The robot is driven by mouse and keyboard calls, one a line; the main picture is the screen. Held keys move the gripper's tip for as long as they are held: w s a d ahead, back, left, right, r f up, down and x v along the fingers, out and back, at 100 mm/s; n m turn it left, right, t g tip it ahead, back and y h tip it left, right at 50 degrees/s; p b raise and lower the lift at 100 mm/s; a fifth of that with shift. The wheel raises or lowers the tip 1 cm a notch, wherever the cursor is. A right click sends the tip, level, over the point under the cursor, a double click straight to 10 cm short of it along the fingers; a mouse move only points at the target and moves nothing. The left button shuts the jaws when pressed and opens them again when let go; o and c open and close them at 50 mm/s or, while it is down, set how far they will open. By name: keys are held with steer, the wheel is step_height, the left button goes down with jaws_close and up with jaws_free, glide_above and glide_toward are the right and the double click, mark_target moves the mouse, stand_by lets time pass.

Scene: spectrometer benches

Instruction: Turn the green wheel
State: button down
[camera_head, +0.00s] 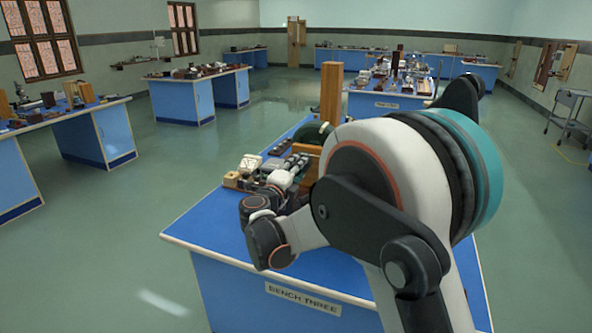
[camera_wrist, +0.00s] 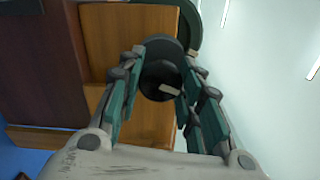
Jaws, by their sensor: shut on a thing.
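The green wheel (camera_head: 313,132) stands on the near bench beside a wooden block, partly hidden by my arm in the head view. In the wrist view part of its dark green rim (camera_wrist: 195,32) shows at the top, behind a dark round knob (camera_wrist: 158,82). My gripper (camera_wrist: 163,72) has its fingers on either side of this knob and is shut on it. In the head view my gripper (camera_head: 297,165) is small and partly lost among the bench objects. How the knob joins the wheel is hidden.
A tall wooden post (camera_head: 331,93) rises behind the wheel. A light-coloured device (camera_head: 250,163) and small wooden pieces stand to the left. The blue bench top (camera_head: 205,222) is clear at its front left. Wooden panels (camera_wrist: 130,40) stand close to the fingers in the wrist view.

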stand_by(0.4)
steer(key=c, duration=1.1)
jaws_free()
steer(key=v, duration=1.2)
